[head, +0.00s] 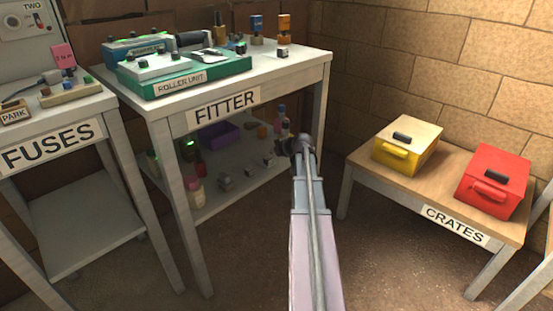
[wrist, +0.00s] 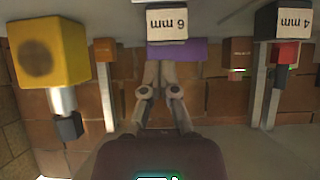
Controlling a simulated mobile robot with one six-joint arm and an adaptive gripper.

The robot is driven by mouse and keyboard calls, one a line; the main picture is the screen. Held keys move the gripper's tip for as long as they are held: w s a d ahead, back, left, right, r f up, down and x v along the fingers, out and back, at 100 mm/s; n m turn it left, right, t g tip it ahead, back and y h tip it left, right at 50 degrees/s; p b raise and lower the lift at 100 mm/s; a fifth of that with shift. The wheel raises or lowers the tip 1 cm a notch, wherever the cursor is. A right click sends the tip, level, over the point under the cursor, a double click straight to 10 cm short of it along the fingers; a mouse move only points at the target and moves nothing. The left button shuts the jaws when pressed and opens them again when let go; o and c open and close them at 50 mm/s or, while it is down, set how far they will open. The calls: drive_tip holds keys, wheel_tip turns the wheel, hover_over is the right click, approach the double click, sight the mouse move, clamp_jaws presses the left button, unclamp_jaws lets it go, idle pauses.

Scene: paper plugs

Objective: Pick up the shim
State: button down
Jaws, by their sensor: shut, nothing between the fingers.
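No part carries a readable "shim" label. In the wrist view, which appears upside down, a dark block marked 6 mm (wrist: 167,24) is just beyond my fingertips, slightly right of them. A second block marked 4 mm (wrist: 281,21) is at the far right. In the head view, small grey blocks with pale faces, such as one block (head: 225,183), stand on the fitter's lower shelf (head: 207,205). My gripper (head: 298,146) is at the right front of that shelf. In the wrist view my gripper (wrist: 158,62) is shut and empty, apart from the blocks.
A purple tray (head: 219,136) and bottles are on the shelf. The fitter table (head: 305,66) above bears a green roller unit (head: 185,77). Its right front leg (head: 319,100) stands near my arm. Yellow (head: 408,146) and red (head: 492,181) crates are at right.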

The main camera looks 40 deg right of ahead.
drive_tip(key=shift+w+f+b, duration=0.1)
drive_tip(key=shift+f+b, duration=0.7)
drive_tip(key=s, duration=0.6)
drive_tip(key=shift+d, duration=0.2)
drive_tip(key=shift+r+p, duration=0.65)
drive_tip(key=shift+p, duration=0.05)
